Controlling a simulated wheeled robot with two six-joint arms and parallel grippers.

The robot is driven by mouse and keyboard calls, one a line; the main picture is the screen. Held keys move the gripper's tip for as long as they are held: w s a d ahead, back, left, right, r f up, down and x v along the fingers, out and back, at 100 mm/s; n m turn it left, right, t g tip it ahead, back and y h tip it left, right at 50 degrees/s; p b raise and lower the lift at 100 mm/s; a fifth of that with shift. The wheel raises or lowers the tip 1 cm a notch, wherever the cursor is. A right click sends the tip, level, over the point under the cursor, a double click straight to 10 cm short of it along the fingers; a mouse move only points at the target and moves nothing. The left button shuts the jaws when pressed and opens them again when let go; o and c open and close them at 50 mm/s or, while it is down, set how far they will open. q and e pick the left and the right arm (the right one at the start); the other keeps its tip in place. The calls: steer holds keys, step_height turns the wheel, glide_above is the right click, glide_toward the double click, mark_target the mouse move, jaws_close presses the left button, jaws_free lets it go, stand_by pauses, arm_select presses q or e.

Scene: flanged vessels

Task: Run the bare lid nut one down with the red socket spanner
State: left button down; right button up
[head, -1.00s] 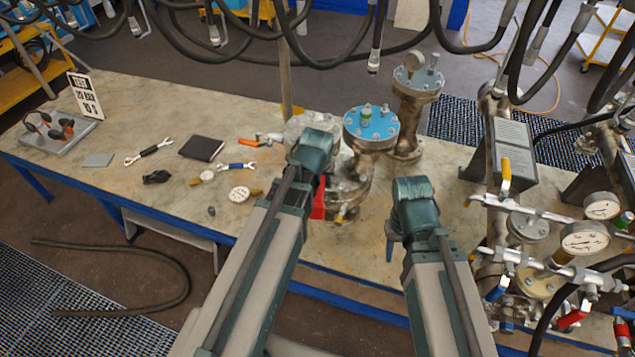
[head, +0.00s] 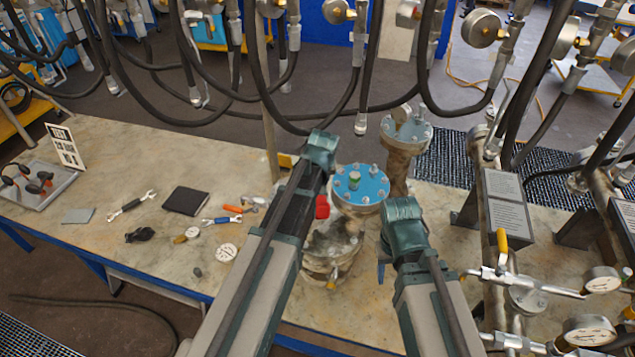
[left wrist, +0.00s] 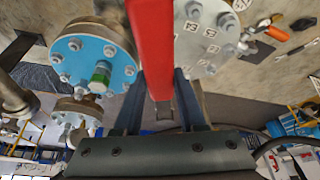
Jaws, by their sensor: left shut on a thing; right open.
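My left gripper (left wrist: 158,78) is shut on the red socket spanner (left wrist: 152,35), which runs up through the top of the left wrist view. In the head view my left arm covers most of it; a red bit (head: 322,207) shows. The bare grey lid (left wrist: 203,38), with bolts and small number labels, lies right of the spanner in the left wrist view. Nut one cannot be picked out, and the spanner's socket end is out of sight. My right gripper (head: 384,268) is open and empty, in front of the blue-lidded vessel.
The blue lid (head: 360,187) stands close right of my left gripper. A taller flanged pipe (head: 398,160) stands behind it. Hoses hang across the top. Spanners, gauges and a black book (head: 186,201) lie left on the bench (head: 110,160). Gauged pipework stands at right.

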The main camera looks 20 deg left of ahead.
arm_select(q)
steer(key=shift+f+b, duration=2.2)
steer(key=shift+b, duration=0.05)
steer(key=shift+f, duration=0.2)
steer(key=shift+f+b, duration=1.1)
steer(key=shift+b, duration=0.2)
steer(key=shift+s, duration=0.1)
